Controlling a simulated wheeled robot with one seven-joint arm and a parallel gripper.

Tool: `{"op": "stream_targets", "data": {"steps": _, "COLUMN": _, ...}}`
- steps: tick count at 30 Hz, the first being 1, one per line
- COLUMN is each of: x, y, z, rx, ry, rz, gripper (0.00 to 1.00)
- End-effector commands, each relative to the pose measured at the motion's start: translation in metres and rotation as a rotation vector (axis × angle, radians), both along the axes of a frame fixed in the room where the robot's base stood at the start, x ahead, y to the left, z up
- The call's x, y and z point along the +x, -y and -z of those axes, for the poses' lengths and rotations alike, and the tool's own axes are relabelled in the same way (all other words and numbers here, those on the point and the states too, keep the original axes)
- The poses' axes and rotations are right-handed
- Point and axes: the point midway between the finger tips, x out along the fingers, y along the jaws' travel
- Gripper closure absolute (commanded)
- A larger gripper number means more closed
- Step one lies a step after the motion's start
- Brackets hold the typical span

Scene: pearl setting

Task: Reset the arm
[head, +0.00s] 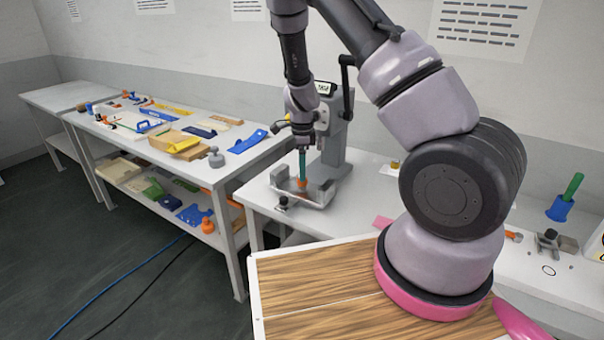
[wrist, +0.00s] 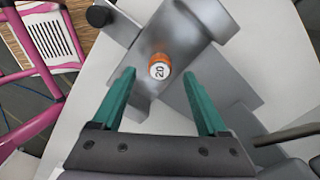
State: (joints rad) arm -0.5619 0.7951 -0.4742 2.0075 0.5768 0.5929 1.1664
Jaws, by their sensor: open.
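My gripper (head: 302,176) points down over a grey metal device on the white table. In the wrist view its two teal fingers (wrist: 159,74) are spread apart with nothing between them. An orange cylinder with a white top marked "20" (wrist: 159,67) stands on the device's bare metal plate (wrist: 186,28), just beyond the fingertips. In the head view the orange cylinder (head: 301,185) shows low beneath the fingers. I cannot tell the exact gap between them. My arm reaches out and down from its pink-ringed base.
The device's upright column (head: 338,125) with a small display and a lever stands close behind my gripper. A side table (head: 225,168) at left holds several coloured parts and tools. A blue holder with a green handle (head: 560,208) stands at right. Cables lie on the floor.

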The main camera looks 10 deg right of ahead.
Motion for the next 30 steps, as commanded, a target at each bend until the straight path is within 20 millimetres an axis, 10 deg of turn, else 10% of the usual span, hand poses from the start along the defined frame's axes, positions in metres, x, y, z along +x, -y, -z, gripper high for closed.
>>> {"op": "stream_targets", "data": {"steps": 20, "x": -0.005, "y": 0.001, "z": -0.106, "rx": 0.04, "ry": 0.015, "rz": -0.043, "gripper": 0.24}}
{"op": "stream_targets", "data": {"steps": 30, "x": -0.04, "y": 0.009, "z": -0.212, "rx": 0.189, "ry": 0.149, "rz": -0.337, "gripper": 0.24}}
